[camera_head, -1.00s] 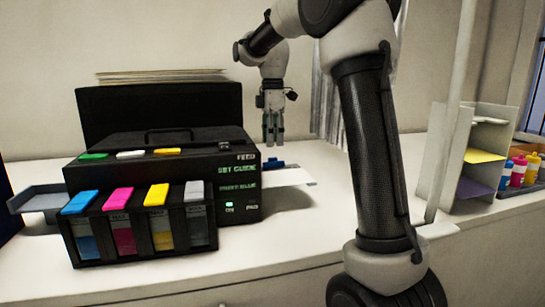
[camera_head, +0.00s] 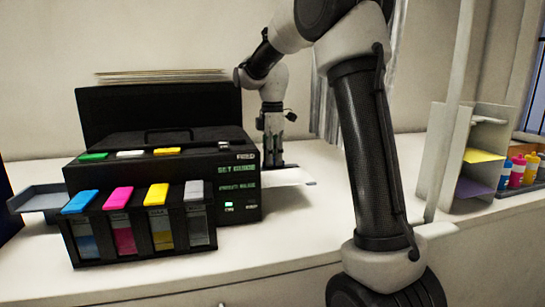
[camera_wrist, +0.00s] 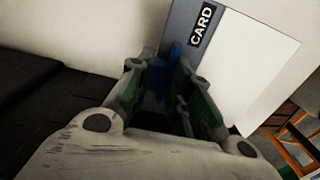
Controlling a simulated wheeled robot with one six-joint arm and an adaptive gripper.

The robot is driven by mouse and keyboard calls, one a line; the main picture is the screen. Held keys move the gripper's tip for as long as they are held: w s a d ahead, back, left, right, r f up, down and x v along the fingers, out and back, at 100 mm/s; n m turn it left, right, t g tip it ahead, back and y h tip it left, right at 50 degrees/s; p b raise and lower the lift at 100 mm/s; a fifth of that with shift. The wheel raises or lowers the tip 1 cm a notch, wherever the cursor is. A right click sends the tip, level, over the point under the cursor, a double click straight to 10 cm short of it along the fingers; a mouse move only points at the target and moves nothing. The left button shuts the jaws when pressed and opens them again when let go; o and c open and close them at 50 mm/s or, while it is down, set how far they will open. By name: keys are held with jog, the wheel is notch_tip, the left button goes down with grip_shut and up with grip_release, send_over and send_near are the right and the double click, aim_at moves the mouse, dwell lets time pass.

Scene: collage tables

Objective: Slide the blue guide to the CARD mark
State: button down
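The blue guide (camera_wrist: 157,78) shows in the wrist view between my two fingers, on a grey strip (camera_wrist: 180,28) beside a white sheet. In the head view my gripper hides it. The CARD mark (camera_wrist: 202,25) is white lettering on a black label, above and right of the guide in the wrist view. My gripper (camera_wrist: 170,75) points down around the guide. Its green-lined fingers stand apart, with a dark gap between them. In the head view my gripper (camera_head: 273,160) is low at the right side of the black printer (camera_head: 240,185).
The printer has a front rack of blue, magenta, yellow and grey cartridges (camera_head: 155,195). A grey tray (camera_head: 45,203) juts out at its left.

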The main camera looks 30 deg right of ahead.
jog(key=shift+r, duration=0.1)
jog(key=s, duration=0.2)
jog(key=shift+s+a, duration=0.25)
jog(key=shift+s, duration=0.05)
jog(key=c, duration=1.4)
grip_release()
jog(key=shift+c, duration=0.2)
notch_tip(320, 180, up, 12)
jog(key=shift+c, duration=0.2)
